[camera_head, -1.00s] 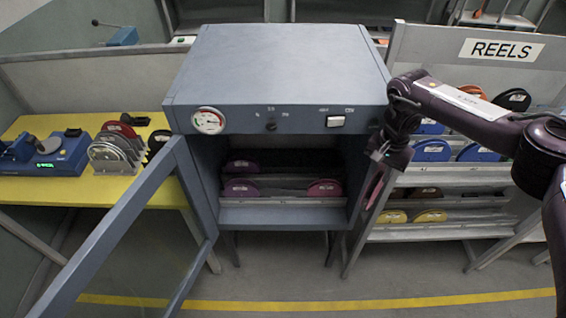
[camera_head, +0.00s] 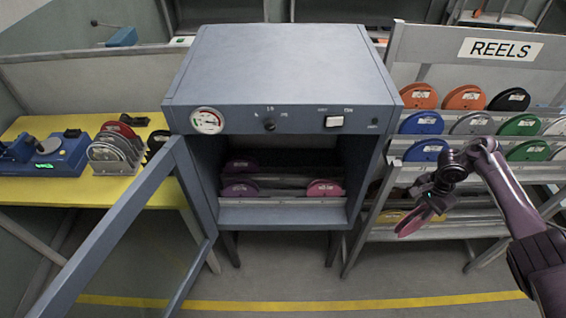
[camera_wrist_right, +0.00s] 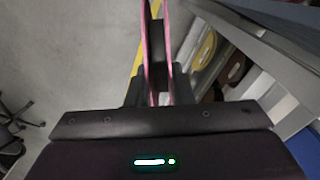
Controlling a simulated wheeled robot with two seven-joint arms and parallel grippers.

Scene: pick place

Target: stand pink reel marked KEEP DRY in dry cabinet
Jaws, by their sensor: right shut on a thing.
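My right gripper (camera_head: 426,207) is shut on a pink reel (camera_head: 410,224). It holds the reel tilted in the air in front of the reel rack, to the right of the dry cabinet. In the right wrist view the pink reel (camera_wrist_right: 170,45) shows edge-on between the fingers (camera_wrist_right: 156,85). Its marking cannot be read. The blue-grey dry cabinet (camera_head: 285,75) stands in the middle with its front open. Inside, purple reels (camera_head: 240,190) stand at the left and another pink reel (camera_head: 324,188) at the right. A gap lies between them on the front row. My left gripper is not in view.
The cabinet's glass door (camera_head: 125,225) is swung open to the left. The REELS rack (camera_head: 520,95) at the right holds several coloured reels. A yellow table (camera_head: 95,188) at the left carries a blue device (camera_head: 50,160) and a row of reels (camera_head: 113,152). The floor in front is clear.

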